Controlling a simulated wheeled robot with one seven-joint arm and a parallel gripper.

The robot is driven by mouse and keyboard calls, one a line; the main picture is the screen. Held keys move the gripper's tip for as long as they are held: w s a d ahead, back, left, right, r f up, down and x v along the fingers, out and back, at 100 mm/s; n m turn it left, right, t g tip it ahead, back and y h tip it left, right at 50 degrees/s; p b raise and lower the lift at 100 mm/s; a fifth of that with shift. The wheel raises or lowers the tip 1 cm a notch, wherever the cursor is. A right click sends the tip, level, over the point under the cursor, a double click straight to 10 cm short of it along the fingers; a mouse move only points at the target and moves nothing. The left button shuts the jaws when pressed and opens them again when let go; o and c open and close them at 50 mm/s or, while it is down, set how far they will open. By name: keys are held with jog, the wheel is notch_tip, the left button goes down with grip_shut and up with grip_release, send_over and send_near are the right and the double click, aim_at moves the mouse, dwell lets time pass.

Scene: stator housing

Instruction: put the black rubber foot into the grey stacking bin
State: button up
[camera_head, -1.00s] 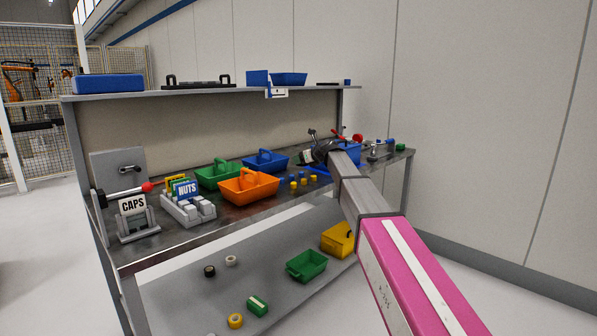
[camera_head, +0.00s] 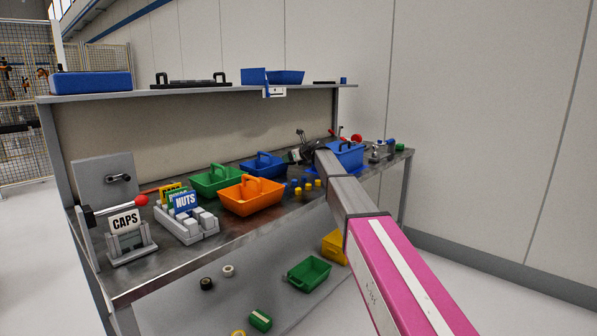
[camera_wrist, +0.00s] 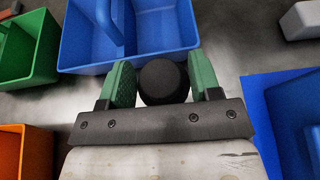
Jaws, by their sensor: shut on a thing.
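My gripper (camera_wrist: 163,92) has green-padded fingers, shut on the black rubber foot (camera_wrist: 163,78). The foot shows as a dark round shape between the fingertips in the wrist view, held above the bench. In the head view my gripper (camera_head: 301,152) is small and partly covered by my arm, over the bench to the right of the rear blue tote; the foot cannot be made out there. I cannot pick out a grey stacking bin with certainty. A pale grey object (camera_wrist: 302,18) is cut off at the wrist view's upper right corner.
A blue tote (camera_wrist: 75,42) lies just beyond my fingertips, with a green tote (camera_head: 217,181) and an orange tote (camera_head: 250,196) farther left. Another blue bin (camera_head: 347,156) stands to the right. Small blue and yellow pieces lie near the front edge. A shelf (camera_head: 200,91) overhangs the back.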

aim_at(299, 175)
jog(key=w+d+f, duration=0.3)
jog(key=shift+d, duration=0.2)
jog(key=shift+f, duration=1.85)
jog(key=shift+s+f, duration=0.1)
jog(key=o, duration=0.9)
